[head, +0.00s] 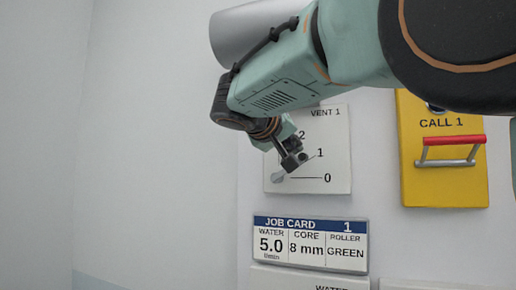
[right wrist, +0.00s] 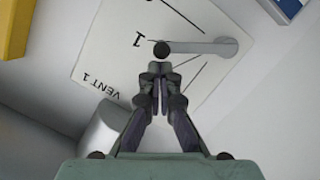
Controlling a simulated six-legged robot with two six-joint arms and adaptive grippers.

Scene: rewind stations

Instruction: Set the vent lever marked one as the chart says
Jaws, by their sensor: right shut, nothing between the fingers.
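The vent 1 panel (head: 335,125) is a white plate on the wall with marks 0, 1 and 2; it also shows in the right wrist view (right wrist: 100,60). Its grey lever (right wrist: 205,48) ends in a black knob (right wrist: 161,48) and points towards the 1. In the head view my gripper hides most of the lever; its pivot (head: 278,178) shows at lower left. My right gripper (head: 292,158) is shut and empty. Its fingertips (right wrist: 160,70) are right by the knob; I cannot tell whether they touch it. My left gripper is out of view. No vent chart is readable.
Below the panel, a job card (head: 310,243) reads water 5.0, core 8 mm, roller green. To the right, a yellow call 1 box (head: 445,185) carries a red-handled bar (head: 452,141). A grey cylinder (head: 255,30) is above. The wall at left is bare.

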